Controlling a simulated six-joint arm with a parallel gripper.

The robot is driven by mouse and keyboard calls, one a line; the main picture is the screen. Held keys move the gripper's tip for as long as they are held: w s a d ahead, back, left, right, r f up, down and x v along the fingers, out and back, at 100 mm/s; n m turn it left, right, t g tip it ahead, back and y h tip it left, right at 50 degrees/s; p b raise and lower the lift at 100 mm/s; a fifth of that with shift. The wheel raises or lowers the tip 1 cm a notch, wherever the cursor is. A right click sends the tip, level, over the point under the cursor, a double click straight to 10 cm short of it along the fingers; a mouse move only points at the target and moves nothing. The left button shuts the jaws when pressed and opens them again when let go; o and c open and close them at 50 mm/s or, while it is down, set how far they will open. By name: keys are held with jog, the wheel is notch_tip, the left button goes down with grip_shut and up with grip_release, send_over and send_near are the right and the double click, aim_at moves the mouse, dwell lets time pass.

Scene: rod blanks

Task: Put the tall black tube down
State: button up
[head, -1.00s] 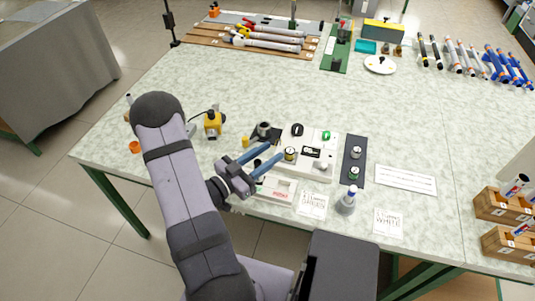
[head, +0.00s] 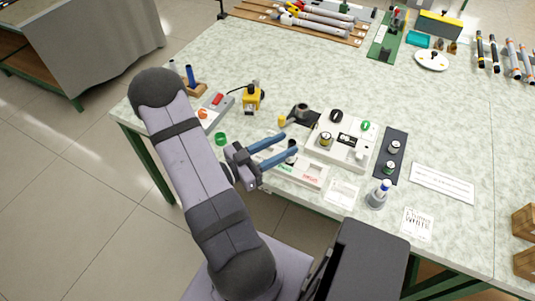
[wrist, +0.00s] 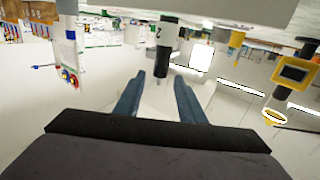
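The tube looks upright, just past the fingertips and closer to one finger. My gripper (wrist: 160,78) is open, with a clear gap between its blue fingers. In the head view my gripper (head: 290,143) is low over the front of the table. A small dark-topped piece (head: 292,149) by its fingertips seems to be the tube. Its foot is hard to make out.
A white tray (head: 312,180) with green and red labels lies just in front of the fingers. A white fixture panel (head: 358,158), a dark strip (head: 400,145) and a bottle (head: 379,195) are to the right. A yellow device (head: 252,97) stands behind. The middle of the table is clear.

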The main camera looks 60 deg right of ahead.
jog(key=shift+b+v, duration=0.35)
jog(key=shift+v, duration=1.9)
jog(key=shift+w, duration=0.1)
